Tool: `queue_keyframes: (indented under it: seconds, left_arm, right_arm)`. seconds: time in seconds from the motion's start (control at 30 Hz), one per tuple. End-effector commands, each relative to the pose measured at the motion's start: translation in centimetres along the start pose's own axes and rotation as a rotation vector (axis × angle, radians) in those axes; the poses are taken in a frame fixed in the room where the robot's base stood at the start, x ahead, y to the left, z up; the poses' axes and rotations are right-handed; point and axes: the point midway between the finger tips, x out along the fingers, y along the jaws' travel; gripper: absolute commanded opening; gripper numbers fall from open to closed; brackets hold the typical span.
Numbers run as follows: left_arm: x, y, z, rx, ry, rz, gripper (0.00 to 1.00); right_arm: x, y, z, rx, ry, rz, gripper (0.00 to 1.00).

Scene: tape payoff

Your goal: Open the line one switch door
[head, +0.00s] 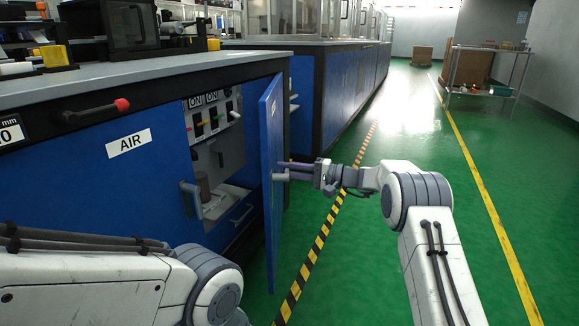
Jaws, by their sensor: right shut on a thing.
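The blue switch door (270,165) stands swung out from the front of the blue cabinet, edge-on to me. Behind it the compartment is exposed, with a grey switch panel (211,118) bearing several small levers and two "ON" labels. My right gripper (287,171) is shut on the door's grey handle (280,177), on the door's right face. The fingers partly hide the handle. My left arm comes in at the bottom left, but its gripper is not in view.
A red-tipped lever (121,105) and an "AIR" label (128,142) are on the cabinet front at left. Another grey handle (190,199) is beside the opening. Green floor with a striped line (318,250) is clear at right. A cart (490,75) stands far back.

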Motion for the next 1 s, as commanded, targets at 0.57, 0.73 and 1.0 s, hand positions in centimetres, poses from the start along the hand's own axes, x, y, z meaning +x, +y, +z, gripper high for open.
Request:
queue_keyframes:
  seconds: [0.57, 0.73, 1.0]
  left_arm:
    - [-0.7, 0.0, 0.0, 0.000, 0.000, 0.000, 0.50]
    - [-0.7, 0.0, 0.0, 0.000, 0.000, 0.000, 0.50]
    - [-0.8, 0.1, 0.0, 0.000, 0.000, 0.000, 0.50]
  right_arm:
    - [-3.4, 0.0, -1.2, 0.003, -0.002, 0.001, 0.00]
    - [-3.4, 0.0, -1.2, 0.003, -0.002, 0.000, 0.50]
    - [-3.5, -0.1, -1.2, 0.002, -0.001, 0.000, 0.50]
